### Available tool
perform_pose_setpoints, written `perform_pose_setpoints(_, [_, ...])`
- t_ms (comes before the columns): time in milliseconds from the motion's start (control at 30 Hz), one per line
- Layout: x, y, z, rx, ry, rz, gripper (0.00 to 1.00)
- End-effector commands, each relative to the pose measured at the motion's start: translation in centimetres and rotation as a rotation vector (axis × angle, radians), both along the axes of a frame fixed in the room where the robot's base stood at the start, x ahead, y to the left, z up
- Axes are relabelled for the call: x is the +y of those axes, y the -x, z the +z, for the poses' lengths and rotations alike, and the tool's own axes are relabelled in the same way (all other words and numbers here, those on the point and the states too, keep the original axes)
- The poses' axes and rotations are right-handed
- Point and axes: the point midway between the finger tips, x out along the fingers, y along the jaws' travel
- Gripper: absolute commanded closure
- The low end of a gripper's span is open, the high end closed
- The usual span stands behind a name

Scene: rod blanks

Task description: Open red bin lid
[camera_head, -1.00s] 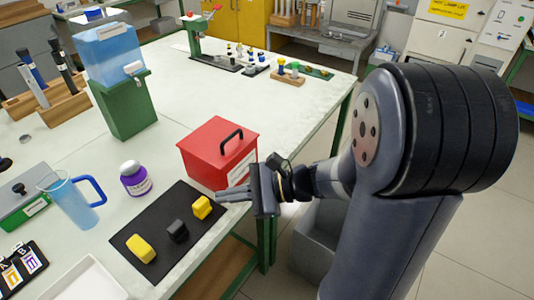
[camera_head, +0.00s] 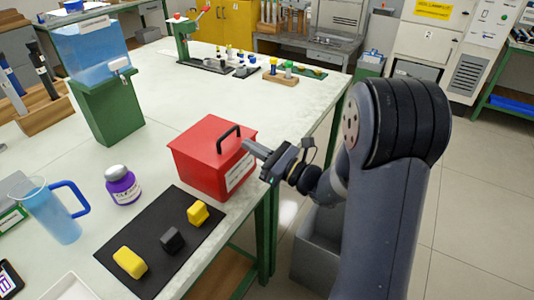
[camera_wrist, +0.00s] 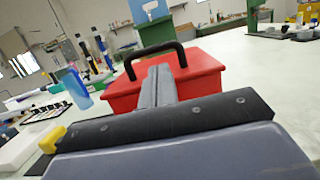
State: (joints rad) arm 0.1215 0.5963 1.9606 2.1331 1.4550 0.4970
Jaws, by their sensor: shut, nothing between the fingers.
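The red bin (camera_head: 208,172) stands on the white table near its right front edge, with a white label on its side. Its red lid (camera_head: 205,134) is closed and carries a black handle (camera_head: 229,138). My gripper (camera_head: 246,144) is shut and empty, just right of the bin at about lid height. In the wrist view the shut fingers (camera_wrist: 158,70) point at the black handle (camera_wrist: 155,58), and the red bin (camera_wrist: 120,95) lies behind them. I cannot tell whether the fingertips touch the handle.
A black mat (camera_head: 150,240) with yellow and dark blocks lies in front of the bin. A purple-labelled jar (camera_head: 122,187), a blue pitcher (camera_head: 52,210) and a green stand with a blue tank (camera_head: 105,105) stand to the left.

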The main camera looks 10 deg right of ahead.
Motion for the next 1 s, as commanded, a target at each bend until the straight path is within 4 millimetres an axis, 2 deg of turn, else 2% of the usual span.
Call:
perform_pose_setpoints(100, [1.4, -1.0, 0.4, -0.001, 0.000, 0.004, 1.00])
perform_pose_setpoints(300, [2.4, -1.8, 0.6, 0.000, 0.000, 0.001, 1.00])
perform_pose_setpoints(667, [2.4, -1.8, 0.6, 0.001, 0.001, 0.000, 1.00])
perform_pose_setpoints(1000, [2.5, -1.9, 1.7, 0.028, 0.038, 0.001, 1.00])
